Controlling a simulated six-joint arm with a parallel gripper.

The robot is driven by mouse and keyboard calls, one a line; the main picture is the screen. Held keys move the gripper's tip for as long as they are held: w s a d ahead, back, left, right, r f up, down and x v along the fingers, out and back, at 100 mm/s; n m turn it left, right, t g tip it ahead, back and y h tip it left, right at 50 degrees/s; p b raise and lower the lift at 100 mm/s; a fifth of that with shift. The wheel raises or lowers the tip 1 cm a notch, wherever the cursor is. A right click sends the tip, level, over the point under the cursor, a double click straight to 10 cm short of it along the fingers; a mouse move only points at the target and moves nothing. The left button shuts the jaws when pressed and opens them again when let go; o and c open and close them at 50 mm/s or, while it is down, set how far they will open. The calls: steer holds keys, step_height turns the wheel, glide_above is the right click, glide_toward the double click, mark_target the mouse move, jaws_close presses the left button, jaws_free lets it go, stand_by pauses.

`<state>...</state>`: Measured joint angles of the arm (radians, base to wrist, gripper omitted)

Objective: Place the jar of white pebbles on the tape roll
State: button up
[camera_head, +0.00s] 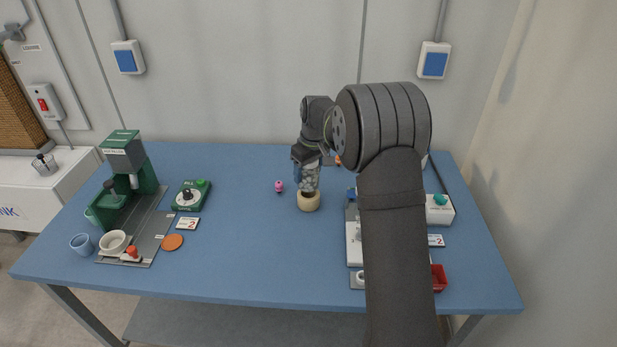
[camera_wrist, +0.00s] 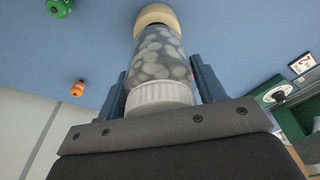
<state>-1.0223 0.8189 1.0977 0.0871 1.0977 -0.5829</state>
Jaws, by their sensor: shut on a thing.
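The jar of white pebbles (camera_head: 308,178) is upright in the head view, directly above the tape roll (camera_head: 308,201), with its lower end at the roll's top. I cannot tell whether the jar rests on the roll or hangs just above it. In the wrist view the jar (camera_wrist: 160,62) shows its white ribbed lid nearest me, and the cream tape roll (camera_wrist: 155,14) shows beyond its far end. My gripper (camera_head: 304,172) is shut on the jar, with a blue finger on each side of it in the wrist view (camera_wrist: 162,85).
A small pink object (camera_head: 279,186) stands left of the roll on the blue table (camera_head: 250,260). A green box with a dial (camera_head: 191,195) and a green machine (camera_head: 128,170) stand further left. A red tray (camera_head: 439,278) is at right. The table's front middle is clear.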

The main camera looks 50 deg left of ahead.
steer(key=shift+f, duration=1.3)
steer(key=shift+f, duration=0.1)
steer(key=o, duration=1.3)
steer(key=shift+c, duration=0.2)
steer(key=r, duration=0.4)
steer(key=d+r, duration=0.1)
steer(key=r, duration=0.7)
steer(key=shift+d, duration=0.4)
